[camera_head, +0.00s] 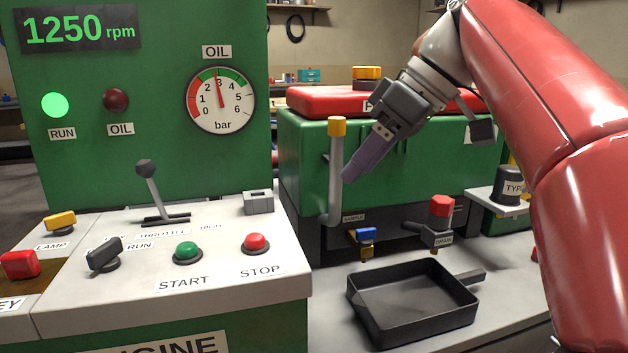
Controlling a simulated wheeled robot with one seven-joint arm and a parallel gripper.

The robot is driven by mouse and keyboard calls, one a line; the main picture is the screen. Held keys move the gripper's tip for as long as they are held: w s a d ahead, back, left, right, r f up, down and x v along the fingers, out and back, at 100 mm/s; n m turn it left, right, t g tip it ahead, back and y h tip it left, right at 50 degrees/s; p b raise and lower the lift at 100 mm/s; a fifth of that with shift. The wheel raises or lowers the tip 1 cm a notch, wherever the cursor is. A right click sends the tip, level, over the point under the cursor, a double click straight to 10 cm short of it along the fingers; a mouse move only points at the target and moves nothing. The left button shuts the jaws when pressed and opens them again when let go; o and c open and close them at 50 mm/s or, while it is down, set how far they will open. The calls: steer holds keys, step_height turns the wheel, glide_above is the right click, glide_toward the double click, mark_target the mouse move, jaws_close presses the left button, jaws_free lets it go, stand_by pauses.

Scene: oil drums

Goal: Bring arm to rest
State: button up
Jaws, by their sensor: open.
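My red arm reaches in from the right side of the head view and bends down at the top. My gripper (360,160) is at the middle right, pointing down and left. It hangs in front of the green engine block (300,150), close to the grey pipe (336,180) with a yellow cap. I cannot tell whether the fingers touch the pipe. The fingers overlap from this angle, so the gap between them is hard to see. I see nothing held in them.
A black drain pan (412,305) stands below the red drain valve (441,207) and blue sample valve (366,237). The control console (215,285), with lever, knobs and buttons, fills the left. The RUN lamp (55,105) is lit. The gauge (221,100) reads about 3 bar.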

steer(key=s+d+f+m+t+h, duration=0.1)
steer(key=s+f+m, duration=0.3)
steer(key=f, duration=0.6)
steer(key=s+d+f+m+t+h, duration=0.1)
steer(key=s+d+f+m+h, duration=0.2)
steer(key=f, duration=0.7)
steer(key=s+d+f+m+t+h, duration=0.1)
steer(key=s+d+f+m+h, duration=0.1)
steer(key=s+d+f+m, duration=0.2)
steer(key=s+f+m, duration=0.1)
steer(key=s+f, duration=0.2)
steer(key=f, duration=0.3)
steer(key=shift+d+f+t+h, duration=0.2)
steer(key=shift+f+t+h, duration=0.1)
steer(key=shift+h, duration=0.1)
steer(key=shift+s+r, duration=0.1)
stand_by(1.7)
